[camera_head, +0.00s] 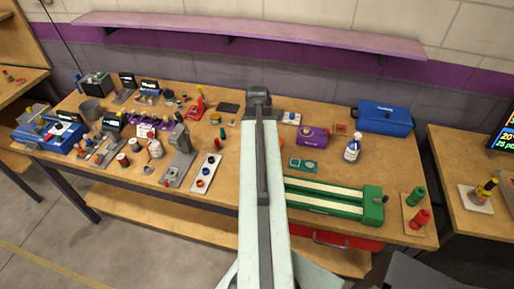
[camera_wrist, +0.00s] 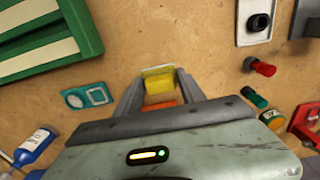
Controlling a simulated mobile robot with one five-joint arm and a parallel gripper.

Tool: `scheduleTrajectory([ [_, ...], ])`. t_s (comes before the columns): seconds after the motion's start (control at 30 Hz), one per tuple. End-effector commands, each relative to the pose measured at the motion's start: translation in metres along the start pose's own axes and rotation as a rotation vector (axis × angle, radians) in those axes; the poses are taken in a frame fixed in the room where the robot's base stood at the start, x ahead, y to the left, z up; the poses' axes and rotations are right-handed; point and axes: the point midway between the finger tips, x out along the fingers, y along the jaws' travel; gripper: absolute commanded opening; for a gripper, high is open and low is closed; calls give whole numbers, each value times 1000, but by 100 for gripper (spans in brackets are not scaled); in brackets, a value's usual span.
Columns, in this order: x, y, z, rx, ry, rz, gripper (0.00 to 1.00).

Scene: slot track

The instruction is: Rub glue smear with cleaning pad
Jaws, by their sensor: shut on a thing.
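My gripper (camera_wrist: 158,92) points down at the wooden bench top in the wrist view. Its two grey fingers are shut on a yellow and orange block (camera_wrist: 159,84), which looks like the cleaning pad. The pad is close to the bench surface; I cannot tell whether it touches. I make out no glue smear; the pad and gripper may hide it. In the head view my arm covers the gripper, and a small orange patch (camera_head: 281,145) shows beside the arm.
A teal plate with two round marks (camera_wrist: 87,96) lies beside the gripper. The green slot track (camera_head: 330,199), a spray bottle (camera_head: 352,149), a purple box (camera_head: 312,136) and a blue case (camera_head: 385,119) stand on the bench (camera_head: 400,165). Red and green knobs (camera_wrist: 262,67) lie at the wrist view's right.

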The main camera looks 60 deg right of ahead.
Motion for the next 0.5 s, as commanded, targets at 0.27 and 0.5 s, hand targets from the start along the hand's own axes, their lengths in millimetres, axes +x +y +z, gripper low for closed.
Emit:
scheduleTrajectory([
  [0.27, -1, 0, 0, 0, 0, 0, 8],
  [0.5, -26, 0, 0, 0, 0, 0, 8],
])
